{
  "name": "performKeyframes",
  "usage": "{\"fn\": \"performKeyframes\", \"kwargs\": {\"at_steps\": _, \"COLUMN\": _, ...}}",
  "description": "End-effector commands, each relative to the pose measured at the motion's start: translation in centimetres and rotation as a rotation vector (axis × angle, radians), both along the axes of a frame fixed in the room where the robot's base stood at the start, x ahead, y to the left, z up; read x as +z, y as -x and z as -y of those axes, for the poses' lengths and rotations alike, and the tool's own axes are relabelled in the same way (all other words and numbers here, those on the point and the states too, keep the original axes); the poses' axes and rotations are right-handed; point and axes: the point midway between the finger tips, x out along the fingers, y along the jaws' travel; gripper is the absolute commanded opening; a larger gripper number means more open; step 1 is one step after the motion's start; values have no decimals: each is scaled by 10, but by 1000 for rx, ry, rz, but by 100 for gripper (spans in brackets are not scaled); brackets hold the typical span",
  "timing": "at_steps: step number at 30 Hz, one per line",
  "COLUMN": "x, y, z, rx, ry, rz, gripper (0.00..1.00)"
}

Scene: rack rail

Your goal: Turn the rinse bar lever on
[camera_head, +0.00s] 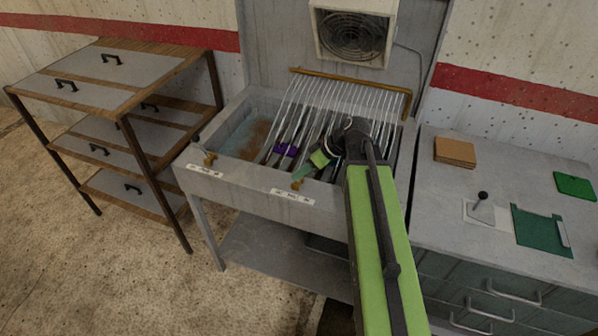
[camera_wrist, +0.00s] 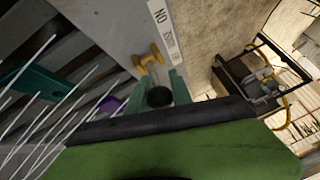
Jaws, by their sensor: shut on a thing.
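The rinse bar lever shows in the wrist view as a black knob (camera_wrist: 159,97) beside a brass mount (camera_wrist: 147,58). The mount (camera_head: 297,185) also shows at the sink's front rim in the head view. My gripper (camera_wrist: 157,92) is shut on the lever, its teal fingers on either side of the knob. In the head view my gripper (camera_head: 304,171) is low over the front rim. A label strip (camera_wrist: 163,22) reading "ON" lies by the mount. The brass rinse bar (camera_head: 330,81) spans the sink, with thin pale streaks running down from it like water jets.
A second lever (camera_head: 208,158) stands at the sink's front left corner. A purple object (camera_head: 286,150) lies in the sink (camera_head: 247,180). Open floor lies front left.

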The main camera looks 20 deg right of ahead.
Motion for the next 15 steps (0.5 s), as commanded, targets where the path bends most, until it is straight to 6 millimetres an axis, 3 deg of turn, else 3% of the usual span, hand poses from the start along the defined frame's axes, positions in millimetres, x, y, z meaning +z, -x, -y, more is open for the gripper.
{"fn": "performKeyframes", "kwargs": {"at_steps": 2, "x": 0, "y": -1, "z": 2, "rx": -3, "ry": 4, "rz": 1, "gripper": 0}}
{"fn": "performKeyframes", "kwargs": {"at_steps": 3, "x": 0, "y": -1, "z": 2, "rx": -3, "ry": 4, "rz": 1, "gripper": 28}}
{"fn": "performKeyframes", "kwargs": {"at_steps": 8, "x": 0, "y": -1, "z": 1, "rx": -1, "ry": 3, "rz": 1, "gripper": 48}}
{"fn": "performKeyframes", "kwargs": {"at_steps": 15, "x": 0, "y": 0, "z": -1, "rx": 0, "ry": 1, "rz": 1, "gripper": 48}}
